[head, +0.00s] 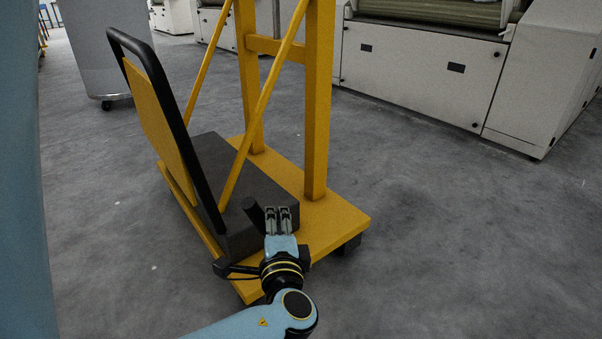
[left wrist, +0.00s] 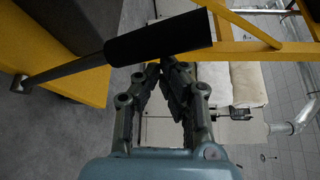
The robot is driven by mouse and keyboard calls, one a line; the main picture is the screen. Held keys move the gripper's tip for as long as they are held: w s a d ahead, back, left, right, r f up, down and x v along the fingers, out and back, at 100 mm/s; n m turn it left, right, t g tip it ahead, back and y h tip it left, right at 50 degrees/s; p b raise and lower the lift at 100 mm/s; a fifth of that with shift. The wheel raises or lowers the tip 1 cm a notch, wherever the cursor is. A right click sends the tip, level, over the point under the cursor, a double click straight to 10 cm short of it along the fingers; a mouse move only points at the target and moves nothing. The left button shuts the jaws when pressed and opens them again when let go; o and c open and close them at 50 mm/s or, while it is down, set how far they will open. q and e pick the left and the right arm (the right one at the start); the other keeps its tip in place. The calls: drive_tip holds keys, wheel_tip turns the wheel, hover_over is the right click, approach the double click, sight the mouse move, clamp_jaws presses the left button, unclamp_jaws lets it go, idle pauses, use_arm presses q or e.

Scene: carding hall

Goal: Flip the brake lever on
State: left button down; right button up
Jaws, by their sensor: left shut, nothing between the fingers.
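The brake lever has a black cylindrical grip (left wrist: 160,38) on a thin metal rod, which runs to a small bracket at the yellow cart base in the left wrist view. In the head view its dark grip (head: 254,213) leans up just left of my left gripper (head: 278,214). My left gripper is shut and empty. In the left wrist view its fingertips (left wrist: 172,65) meet right beside the grip's lower edge; I cannot tell whether they touch. The lever's lower part is hard to make out in the head view. My right gripper is not in view.
The yellow cart (head: 340,217) carries a dark block (head: 215,165), upright posts with slanted braces, and a black push handle (head: 165,90). Pale machine cabinets (head: 420,75) stand behind at the right. The grey floor right of the cart is clear.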

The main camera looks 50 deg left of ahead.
use_arm(q)
drive_tip(key=shift+s+a+f+b, duration=0.1)
drive_tip(key=shift+s+f, duration=0.2)
drive_tip(key=shift+s, duration=0.4)
drive_tip(key=shift+s+f+b, duration=0.15)
drive_tip(key=shift+s+f, duration=0.1)
drive_tip(key=shift+s, duration=0.4)
drive_tip(key=shift+s+a+f+b, duration=0.1)
drive_tip(key=shift+s+f, duration=0.2)
drive_tip(key=shift+s, duration=0.4)
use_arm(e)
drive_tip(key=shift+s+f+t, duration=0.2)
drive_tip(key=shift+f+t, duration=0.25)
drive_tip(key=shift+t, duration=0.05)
use_arm(q)
drive_tip(key=shift+s, duration=0.1)
